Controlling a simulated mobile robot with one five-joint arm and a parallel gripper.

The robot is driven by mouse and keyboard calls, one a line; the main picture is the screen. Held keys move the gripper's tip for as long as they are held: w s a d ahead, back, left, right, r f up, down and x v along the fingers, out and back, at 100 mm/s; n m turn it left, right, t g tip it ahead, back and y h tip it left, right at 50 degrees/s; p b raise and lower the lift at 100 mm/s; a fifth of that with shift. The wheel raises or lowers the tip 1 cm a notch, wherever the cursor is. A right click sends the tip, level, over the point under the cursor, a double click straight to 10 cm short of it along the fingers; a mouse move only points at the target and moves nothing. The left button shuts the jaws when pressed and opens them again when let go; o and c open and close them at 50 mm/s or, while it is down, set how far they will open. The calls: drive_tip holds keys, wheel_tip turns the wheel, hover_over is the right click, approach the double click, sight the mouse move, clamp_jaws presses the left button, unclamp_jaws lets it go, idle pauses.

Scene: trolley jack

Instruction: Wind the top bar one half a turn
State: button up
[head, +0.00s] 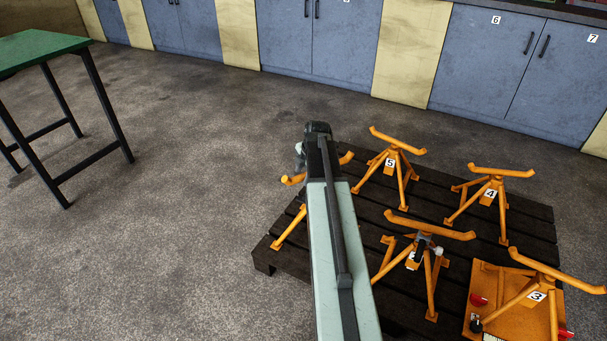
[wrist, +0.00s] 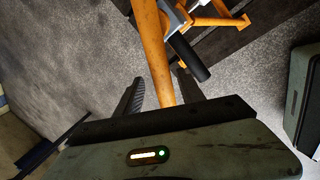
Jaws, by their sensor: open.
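An orange stand with a top bar is mostly hidden behind my arm in the head view; the bar's ends show on both sides of the arm, the left end (head: 293,180) lower down. In the wrist view the orange top bar (wrist: 153,50) runs lengthwise between the two dark fingers of my gripper (wrist: 160,85). The gripper is open, with a finger on each side of the bar; whether either touches it I cannot tell. A black grip (wrist: 190,58) on a grey part sits just right of the bar. In the head view the fingers are hidden.
The stand is on a dark wooden pallet (head: 275,255) with several similar orange stands, including stand 5 (head: 390,163), stand 4 (head: 490,197) and stand 3 (head: 537,296). A green table (head: 40,45) is at left. Blue cabinets (head: 310,45) line the back.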

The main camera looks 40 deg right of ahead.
drive_tip(key=p+v, duration=0.6)
drive_tip(key=v, duration=0.1)
drive_tip(key=shift+r+p, duration=0.3)
drive_tip(key=shift+p, duration=0.1)
